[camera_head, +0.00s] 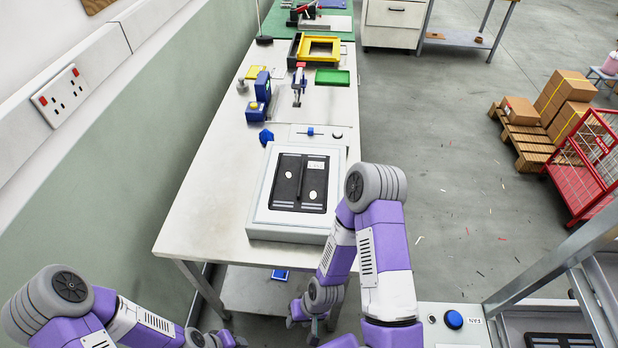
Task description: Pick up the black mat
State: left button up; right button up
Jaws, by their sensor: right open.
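A flat black panel (287,180), which looks like the black mat, lies in a raised pale frame (258,214) on the near part of the white table. It has a white label and two pale round spots. My right arm reaches in front of the frame's right side.
The white table (205,195) also holds a blue device (263,86), a green tray (332,77) and a yellow frame (320,48) farther back. Another dark panel (558,340) shows at bottom right beside a metal frame. Boxes on a pallet and a red cage (590,165) stand right.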

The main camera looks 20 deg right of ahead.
aim_at(300, 183)
jog(key=z, duration=0.9)
jog(key=k, duration=0.25)
